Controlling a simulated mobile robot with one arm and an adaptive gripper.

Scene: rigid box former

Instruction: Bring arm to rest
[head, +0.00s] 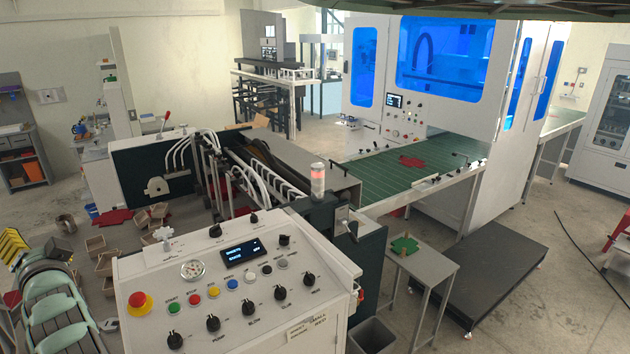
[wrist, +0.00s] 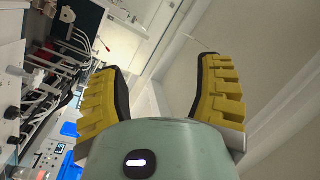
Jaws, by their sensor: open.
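My gripper (wrist: 160,90) is open and empty in the wrist view. Its two yellow ribbed fingers stand wide apart, with pale wall and part of the machine room behind them. In the head view, my gripper (head: 14,248) shows at the lower left edge, at the end of my pale green arm. It hangs in the air left of the control console (head: 240,285), apart from it. Part of my gripper is cut off by the picture edge.
Open boxes (head: 105,262) lie on the floor between my arm and the console. A white machine with blue windows (head: 445,55) and a green conveyor (head: 400,175) stand behind. A small grey table (head: 425,262) holds a green piece. A dark platform (head: 490,270) lies at right.

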